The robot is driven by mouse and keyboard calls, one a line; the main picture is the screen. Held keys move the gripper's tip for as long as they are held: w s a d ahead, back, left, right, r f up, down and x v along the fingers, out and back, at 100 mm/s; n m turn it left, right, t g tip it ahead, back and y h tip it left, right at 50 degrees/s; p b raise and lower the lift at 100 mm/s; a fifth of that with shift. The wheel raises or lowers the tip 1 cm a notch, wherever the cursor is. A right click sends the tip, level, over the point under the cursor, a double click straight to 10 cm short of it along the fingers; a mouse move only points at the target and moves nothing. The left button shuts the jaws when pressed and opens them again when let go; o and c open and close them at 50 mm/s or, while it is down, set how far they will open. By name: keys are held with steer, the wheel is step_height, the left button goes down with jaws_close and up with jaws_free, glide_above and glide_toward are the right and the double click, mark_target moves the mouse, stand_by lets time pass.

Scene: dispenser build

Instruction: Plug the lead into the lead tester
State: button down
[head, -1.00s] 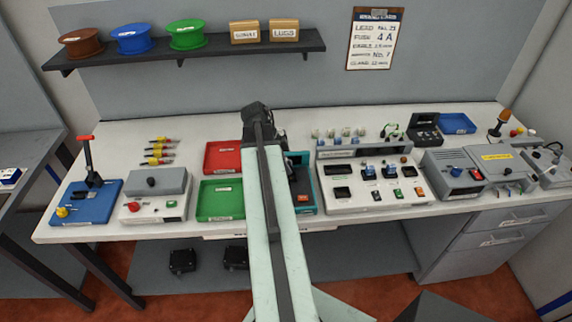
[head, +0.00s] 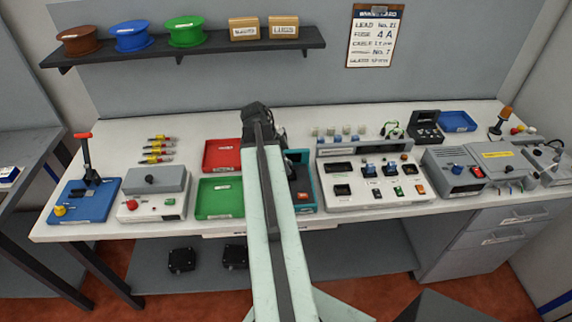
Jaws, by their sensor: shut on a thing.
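My gripper (head: 262,122) is at the end of my outstretched arm, over the back middle of the bench. It shows from behind as a dark block. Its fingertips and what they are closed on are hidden. No lead can be made out clearly; a small green coil (head: 393,129) lies at the back of the bench, right of centre. I cannot tell for sure which unit is the lead tester.
Red (head: 222,156) and green (head: 218,198) trays lie left of my arm. A blue lever press (head: 86,203) and a grey-lidded box (head: 155,195) stand further left. Grey units (head: 452,172) crowd the right. A shelf (head: 190,48) hangs above at the left.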

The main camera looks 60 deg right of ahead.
steer(key=shift+f+b, duration=0.35)
steer(key=shift+b, duration=0.05)
stand_by(0.4)
steer(key=c, duration=0.9)
jaws_free()
steer(key=shift+o, duration=0.2)
steer(key=shift+r, duration=0.15)
step_height(320, 180, up, 7)
steer(key=p, duration=0.7)
steer(key=shift+s, duration=0.1)
